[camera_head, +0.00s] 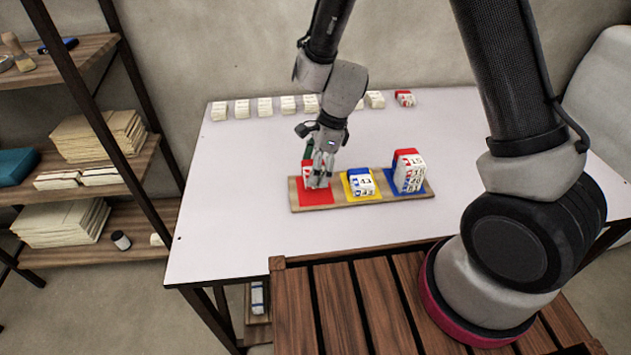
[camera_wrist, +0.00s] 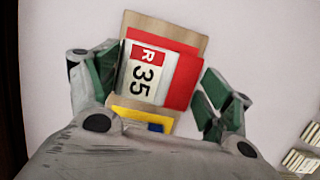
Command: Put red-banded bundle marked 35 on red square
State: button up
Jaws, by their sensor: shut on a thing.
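The bundle marked 35 (camera_wrist: 145,75), white with a red band and the letter R, is between the fingers of my gripper (camera_wrist: 163,82) in the wrist view. My gripper is shut on it. In the head view my gripper (camera_head: 320,172) points down at the left end of a wooden board, over the red square (camera_head: 315,197). The bundle (camera_head: 309,181) is partly hidden by the fingers there. The red square (camera_wrist: 184,78) shows beside and beyond the bundle in the wrist view. I cannot tell whether the bundle touches the square or hangs just above it.
The wooden board (camera_head: 340,204) also has a yellow square with a bundle marked 43 (camera_head: 360,182) and a blue square with a taller stack (camera_head: 408,172). Several bundles line the back of the white table (camera_head: 235,165). A red-banded one (camera_head: 404,98) is at right.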

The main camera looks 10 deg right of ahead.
jog(key=shift+f, duration=2.3)
jog(key=o, duration=1)
jog(key=shift+f, duration=0.15)
jog(key=v, duration=1.2)
jog(key=shift+r, duration=0.25)
jog(key=s+d+r+n+t, duration=0.1)
jog(key=s+d+r+n, duration=0.1)
jog(key=d+r+n, duration=0.35)
jog(key=s+d+r+n+t, duration=0.1)
jog(key=s+d+r+n, duration=0.2)
jog(key=d+r, duration=0.45)
jog(key=s+d+r+n+h, duration=0.1)
jog(key=s+d+r+n, duration=0.2)
jog(key=s, duration=0.1)
jog(key=s+d+r+n+t+h, duration=0.1)
jog(key=s+d+r+n, duration=0.2)
jog(key=s+d, duration=0.1)
jog(key=s+d+r+n+t+h, duration=0.1)
jog(key=s+d+r+n, duration=0.2)
jog(key=s, duration=0.3)
jog(key=shift+d+r+n, duration=0.25)
jog(key=shift+d+r, duration=0.4)
